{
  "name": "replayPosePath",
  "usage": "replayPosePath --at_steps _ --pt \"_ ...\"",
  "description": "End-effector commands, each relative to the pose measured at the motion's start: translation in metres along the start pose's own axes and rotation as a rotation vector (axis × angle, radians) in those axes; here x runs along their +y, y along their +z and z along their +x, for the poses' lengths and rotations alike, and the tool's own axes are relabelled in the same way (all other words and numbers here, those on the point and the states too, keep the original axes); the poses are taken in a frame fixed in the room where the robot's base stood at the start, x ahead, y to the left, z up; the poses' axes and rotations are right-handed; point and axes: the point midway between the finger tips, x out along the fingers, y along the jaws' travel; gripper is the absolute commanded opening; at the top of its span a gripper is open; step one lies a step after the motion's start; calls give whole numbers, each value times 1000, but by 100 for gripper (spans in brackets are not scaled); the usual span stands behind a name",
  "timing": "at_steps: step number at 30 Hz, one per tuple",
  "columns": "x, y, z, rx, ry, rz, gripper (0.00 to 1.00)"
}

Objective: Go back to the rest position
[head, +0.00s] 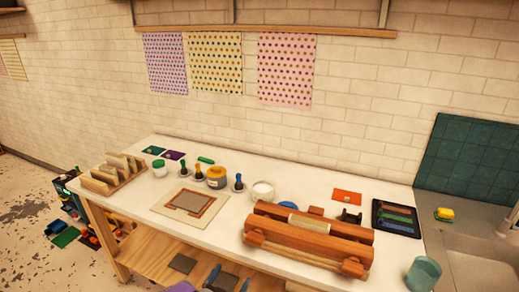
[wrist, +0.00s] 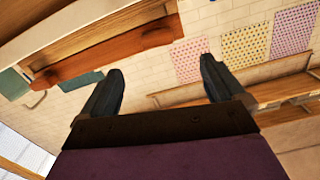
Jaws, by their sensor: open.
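My gripper (wrist: 162,68) is open in the wrist view, with its two dark fingers wide apart and nothing between them. In the head view, what appears to be my gripper (head: 229,279) shows at the bottom edge, in front of the white table (head: 150,197). Most of it is cut off by the frame there. In the wrist view the picture is tilted, with the brick wall and patterned sheets (wrist: 245,45) beyond the fingers.
A wooden press (head: 310,240) stands at the table's front right. A framed board (head: 165,205), jars and small tools, and a wooden rack (head: 112,175) stand to its left. A teal cup (head: 423,273) is near the sink (head: 480,265). A lower shelf (head: 160,262) runs underneath.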

Motion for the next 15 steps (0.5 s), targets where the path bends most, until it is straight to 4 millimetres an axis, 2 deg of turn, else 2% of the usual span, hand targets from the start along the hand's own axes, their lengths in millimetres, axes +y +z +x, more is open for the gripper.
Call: replayPosePath --at_steps 8,15 --pt "-32 -7 23 -348 -61 154 96" --pt "-54 -39 18 -653 -195 227 96"
